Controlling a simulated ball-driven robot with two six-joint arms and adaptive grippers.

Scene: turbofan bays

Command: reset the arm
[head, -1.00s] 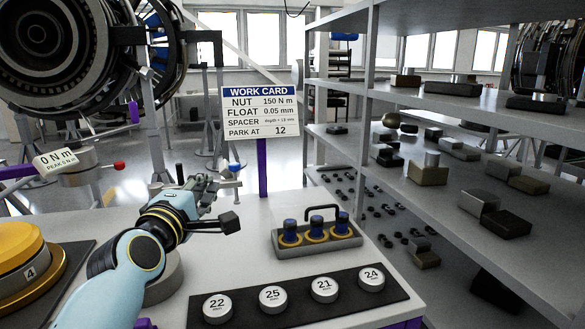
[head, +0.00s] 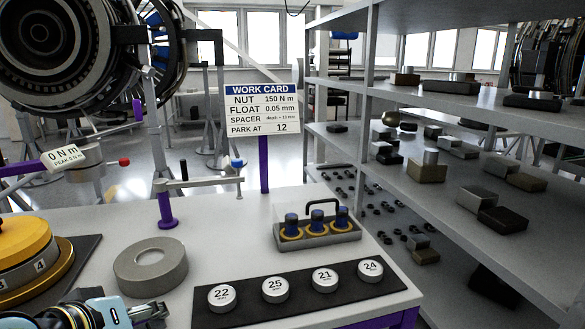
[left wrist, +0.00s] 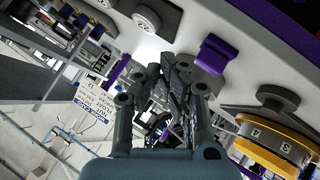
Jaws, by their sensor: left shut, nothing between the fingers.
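My left gripper (head: 150,312) is at the bottom left edge of the head view, partly cut off, with part of my light blue arm beside it. It appears in front of the near side of the white table (head: 215,225). In the left wrist view its dark fingers (left wrist: 180,72) are together with nothing between them. The picture there is tilted, with the table at the top and the work card (left wrist: 95,105) at the left. My right gripper is not in view.
A grey ring (head: 132,277) and a purple post (head: 166,208) with a lever stand on the table. A yellow dial (head: 20,245) is at the left. Numbered white discs (head: 222,297) lie on a dark strip. A grey tray (head: 320,240) stands behind them. Shelves (head: 465,205) border the right.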

